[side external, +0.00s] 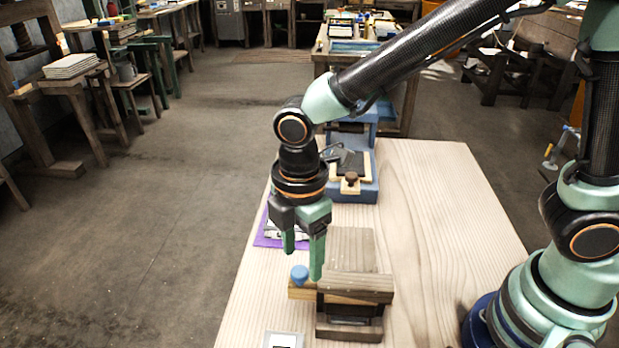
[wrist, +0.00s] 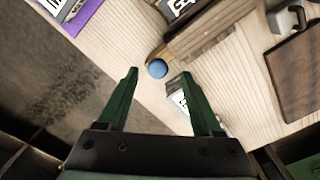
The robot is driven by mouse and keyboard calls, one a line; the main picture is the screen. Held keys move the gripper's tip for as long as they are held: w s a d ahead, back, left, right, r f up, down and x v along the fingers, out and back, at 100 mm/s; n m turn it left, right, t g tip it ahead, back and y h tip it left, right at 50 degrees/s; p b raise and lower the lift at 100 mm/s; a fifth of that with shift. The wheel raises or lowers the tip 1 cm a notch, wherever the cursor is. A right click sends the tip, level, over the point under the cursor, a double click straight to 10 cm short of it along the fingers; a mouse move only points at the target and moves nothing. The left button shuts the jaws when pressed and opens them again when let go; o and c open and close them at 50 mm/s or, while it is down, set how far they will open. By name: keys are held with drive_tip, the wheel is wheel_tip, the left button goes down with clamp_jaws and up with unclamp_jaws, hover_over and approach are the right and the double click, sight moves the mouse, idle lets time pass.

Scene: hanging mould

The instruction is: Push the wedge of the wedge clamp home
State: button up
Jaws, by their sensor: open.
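The wedge clamp (side external: 352,290) is a dark wooden block assembly near the front of the table. Its light wooden wedge (side external: 305,293) sticks out to the left and carries a blue round knob (side external: 299,273) at its outer end. In the wrist view the knob (wrist: 157,69) shows beyond and between my fingertips, with the clamp (wrist: 212,32) behind it. My gripper (side external: 302,264) is open and empty, pointing down close to the knob. I cannot tell whether a finger touches it. How far the wedge sits inside the clamp is hidden.
A blue machine (side external: 365,190) stands farther back on the table (side external: 440,220). A purple sheet with a printed marker (side external: 265,230) lies behind my gripper. A pale marker plate (side external: 283,340) lies at the front edge. The table's right side is mostly clear.

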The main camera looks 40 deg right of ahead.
wheel_tip(320, 180, up, 10)
idle(0.4)
drive_tip(key=shift+r, duration=0.1)
drive_tip(key=d+r+m+t, duration=0.2)
drive_tip(key=d+m+t, duration=0.3)
drive_tip(key=d+m, duration=1.3)
drive_tip(key=shift+s+d+r+t, duration=0.15)
drive_tip(key=shift+s+d+t, duration=0.25)
drive_tip(key=shift+d, duration=1.45)
